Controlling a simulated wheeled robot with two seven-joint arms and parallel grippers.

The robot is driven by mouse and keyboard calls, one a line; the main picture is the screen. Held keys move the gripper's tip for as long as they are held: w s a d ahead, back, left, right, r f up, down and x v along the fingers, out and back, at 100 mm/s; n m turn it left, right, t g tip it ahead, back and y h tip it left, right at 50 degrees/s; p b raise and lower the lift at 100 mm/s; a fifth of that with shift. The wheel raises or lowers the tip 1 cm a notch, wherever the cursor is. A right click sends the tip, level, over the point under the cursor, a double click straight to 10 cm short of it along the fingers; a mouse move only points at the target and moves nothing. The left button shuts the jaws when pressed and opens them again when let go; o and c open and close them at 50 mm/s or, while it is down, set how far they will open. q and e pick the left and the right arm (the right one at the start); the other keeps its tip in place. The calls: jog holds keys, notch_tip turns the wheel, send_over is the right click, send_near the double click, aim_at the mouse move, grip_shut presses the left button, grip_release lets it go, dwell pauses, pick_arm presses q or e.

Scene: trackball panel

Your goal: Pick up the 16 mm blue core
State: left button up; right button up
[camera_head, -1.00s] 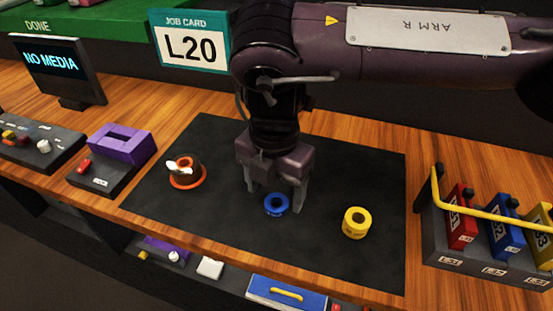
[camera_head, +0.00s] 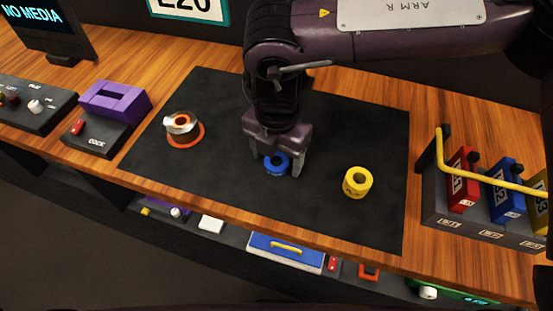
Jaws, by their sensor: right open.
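The blue core (camera_head: 276,165) is a small ring standing on the dark mat (camera_head: 230,200), near its middle. My right gripper (camera_head: 278,168) points down over it, with its fingers apart on either side of the core. The right gripper is open; whether a finger touches the core cannot be told. My left gripper is not in view.
A yellow core (camera_head: 357,183) stands on the mat to the right. A spool with an orange base (camera_head: 184,130) stands at the left. A purple dock (camera_head: 113,101) and a rack of red, blue and yellow pieces (camera_head: 480,215) flank the mat. The mat's front is clear.

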jog(key=c, duration=1.1)
jog(key=shift+o, duration=0.2)
